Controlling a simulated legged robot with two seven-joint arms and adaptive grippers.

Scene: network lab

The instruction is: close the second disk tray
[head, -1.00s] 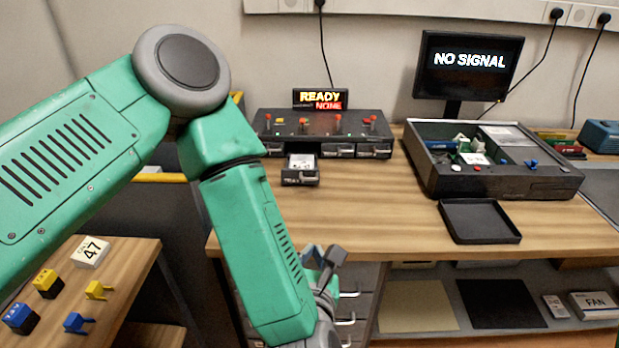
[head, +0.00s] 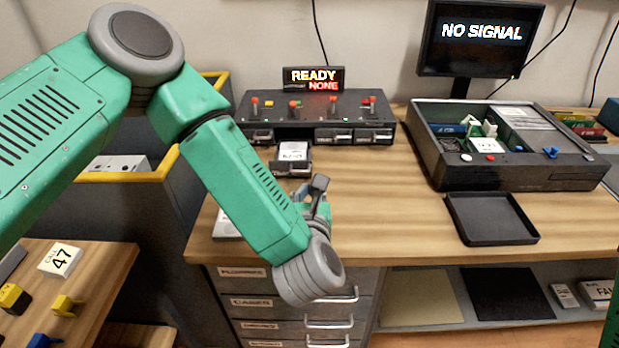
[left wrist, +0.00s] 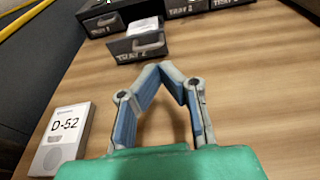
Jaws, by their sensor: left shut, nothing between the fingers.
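The second disk tray (head: 290,167) is pulled out from the front of the black disk unit (head: 345,122), with a white labelled disk (head: 293,152) lying in it. In the left wrist view the tray (left wrist: 138,47) reads TRAY 2 and stands just beyond my fingertips. The other trays look flush with the unit. My left gripper (head: 316,188) is over the desk in front of the open tray, apart from it. In the left wrist view the gripper (left wrist: 160,68) has its fingertips together and empty. My right gripper is out of view.
A disk marked D-52 (left wrist: 66,137) lies on the desk left of my gripper. An empty black tray (head: 492,218) and an open chassis (head: 505,145) stand on the right. The display (head: 314,78) reads READY and NONE. The middle of the desk (head: 395,190) is clear.

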